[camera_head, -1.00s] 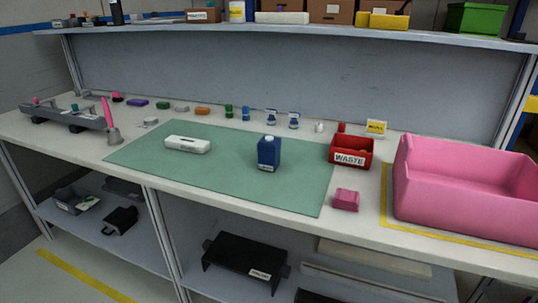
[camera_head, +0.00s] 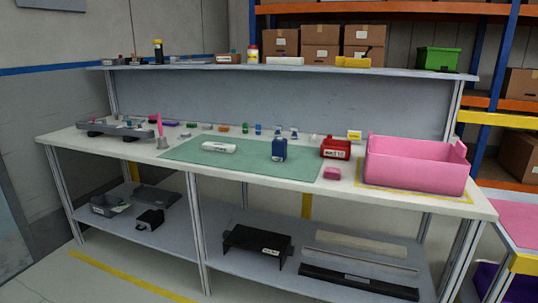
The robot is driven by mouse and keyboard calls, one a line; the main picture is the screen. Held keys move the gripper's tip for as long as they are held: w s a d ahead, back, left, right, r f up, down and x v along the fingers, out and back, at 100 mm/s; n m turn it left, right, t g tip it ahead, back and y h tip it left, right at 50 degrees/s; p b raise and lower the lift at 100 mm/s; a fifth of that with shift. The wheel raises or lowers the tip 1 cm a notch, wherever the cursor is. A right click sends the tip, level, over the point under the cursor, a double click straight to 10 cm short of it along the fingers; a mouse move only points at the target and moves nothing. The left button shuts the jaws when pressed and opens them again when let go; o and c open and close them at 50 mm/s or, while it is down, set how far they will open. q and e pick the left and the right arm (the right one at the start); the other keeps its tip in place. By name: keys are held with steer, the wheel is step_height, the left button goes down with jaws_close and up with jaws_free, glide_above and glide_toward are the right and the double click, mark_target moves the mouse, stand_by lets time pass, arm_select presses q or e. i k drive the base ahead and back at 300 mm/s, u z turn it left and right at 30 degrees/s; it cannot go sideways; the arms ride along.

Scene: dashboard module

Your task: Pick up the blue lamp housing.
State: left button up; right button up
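A dark blue upright block with a small light label (camera_head: 279,151) stands on the green mat (camera_head: 190,154) on the workbench; it looks like the blue lamp housing. Small blue items (camera_head: 258,129) stand in the row behind the mat, too small to make out. A white oblong part (camera_head: 219,147) lies on the mat to the left of the blue block, apart from it. Neither of my grippers is in view.
A red WASTE bin (camera_head: 335,153) and a pink block (camera_head: 332,174) are right of the mat. A large pink bin (camera_head: 415,178) fills the bench's right end. A grey rail fixture (camera_head: 115,129) is at the left. A shelf (camera_head: 300,70) runs above the back.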

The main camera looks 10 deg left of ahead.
mark_target(279, 143)
steer(key=u, duration=0.7)
steer(key=i, duration=0.8)
steer(key=u, duration=0.7)
steer(key=i, duration=1.05)
steer(key=z, duration=0.85)
steer(key=i, duration=0.55)
steer(key=z, duration=0.55)
